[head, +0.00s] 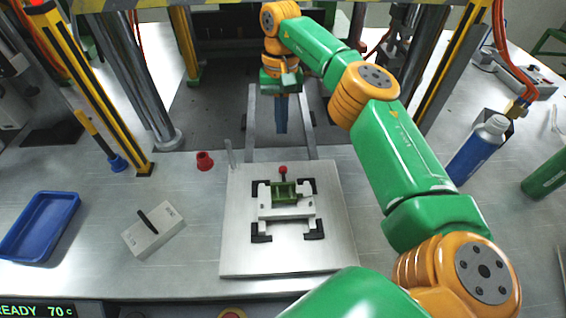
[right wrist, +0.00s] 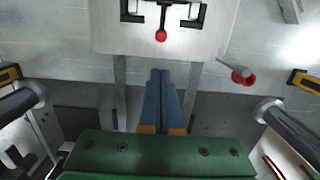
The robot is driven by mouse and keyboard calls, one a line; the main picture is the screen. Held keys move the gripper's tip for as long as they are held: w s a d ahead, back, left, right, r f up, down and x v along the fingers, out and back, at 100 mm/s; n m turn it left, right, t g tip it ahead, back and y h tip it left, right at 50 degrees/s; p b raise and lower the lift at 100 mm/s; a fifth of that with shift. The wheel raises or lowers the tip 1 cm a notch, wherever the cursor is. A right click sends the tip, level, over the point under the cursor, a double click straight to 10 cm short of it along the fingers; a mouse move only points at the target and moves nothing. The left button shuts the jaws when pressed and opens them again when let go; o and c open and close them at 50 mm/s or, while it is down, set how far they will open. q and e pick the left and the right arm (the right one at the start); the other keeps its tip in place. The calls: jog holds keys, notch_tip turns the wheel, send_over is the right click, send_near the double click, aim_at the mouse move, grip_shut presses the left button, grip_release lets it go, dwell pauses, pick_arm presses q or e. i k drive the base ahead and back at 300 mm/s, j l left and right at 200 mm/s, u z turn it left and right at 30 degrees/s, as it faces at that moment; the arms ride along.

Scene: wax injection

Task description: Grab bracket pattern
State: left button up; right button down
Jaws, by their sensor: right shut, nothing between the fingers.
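The bracket pattern, a small dark green piece (head: 284,193), sits in the middle of the metal die (head: 270,211) on the light square plate (head: 240,255) in the head view. My right gripper (head: 281,130) is beyond the plate's far edge, apart from the green piece. Its blue fingers are together and empty, and they also show in the right wrist view (right wrist: 160,75). That view shows only part of the die with its red knob (right wrist: 160,36); the green piece is not visible there. My left gripper is not in view.
A red cup (head: 204,161) stands left of the plate's far edge. A grey block with a black handle (head: 154,229) and a blue tray (head: 40,227) lie to the left. A blue bottle (head: 478,150) stands right. Metal columns (head: 150,90) flank the press opening.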

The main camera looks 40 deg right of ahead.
aim_at(282, 193)
jog(key=k, duration=1.5)
